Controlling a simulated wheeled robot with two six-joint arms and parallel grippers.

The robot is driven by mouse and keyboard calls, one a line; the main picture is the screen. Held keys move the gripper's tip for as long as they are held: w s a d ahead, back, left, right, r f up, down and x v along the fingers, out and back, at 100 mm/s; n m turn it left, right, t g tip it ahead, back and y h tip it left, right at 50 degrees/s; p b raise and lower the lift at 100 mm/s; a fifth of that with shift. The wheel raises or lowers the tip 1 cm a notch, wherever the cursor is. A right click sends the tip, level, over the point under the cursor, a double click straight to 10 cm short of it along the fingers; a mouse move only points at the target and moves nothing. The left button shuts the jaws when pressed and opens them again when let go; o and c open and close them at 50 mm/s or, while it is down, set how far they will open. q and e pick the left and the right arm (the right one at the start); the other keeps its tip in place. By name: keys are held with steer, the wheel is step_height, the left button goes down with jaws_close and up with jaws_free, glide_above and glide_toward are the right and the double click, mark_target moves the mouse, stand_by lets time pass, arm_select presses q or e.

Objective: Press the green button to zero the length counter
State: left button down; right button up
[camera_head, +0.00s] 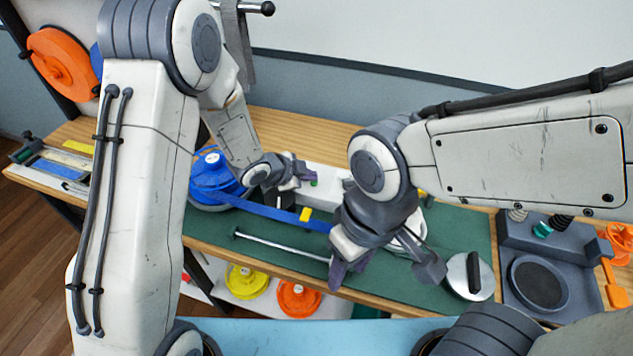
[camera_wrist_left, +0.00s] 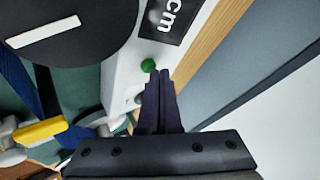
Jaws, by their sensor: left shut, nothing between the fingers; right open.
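The green button (camera_wrist_left: 148,65) is a small round knob on the white body of the length counter (camera_wrist_left: 118,80), beside a dark label reading "cm" (camera_wrist_left: 172,18). In the head view the button (camera_head: 314,183) shows as a small green spot on the white housing (camera_head: 328,177). My left gripper (camera_head: 308,173) is shut and empty right by the button. In the left wrist view its fingertips (camera_wrist_left: 158,73) lie just beside the button; I cannot tell whether they touch it. My right gripper (camera_head: 387,268) is open and empty above the green mat, its far side partly hidden.
A blue strap (camera_head: 270,209) with a yellow clip (camera_head: 306,214) runs from a blue spool (camera_head: 212,175) across the green mat (camera_head: 450,235). A metal rod (camera_head: 280,246), a round silver disc (camera_head: 462,283) and a grey tray (camera_head: 570,265) are on the bench. A wall stands behind.

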mark_target(310, 186)
arm_select(q)
steer(key=shift+f, duration=0.35)
steer(key=shift+r, duration=0.1)
stand_by(0.4)
steer(key=shift+r+p, duration=0.55)
steer(key=shift+r, duration=0.3)
step_height(310, 186, up, 5)
steer(key=p, duration=0.4)
stand_by(0.6)
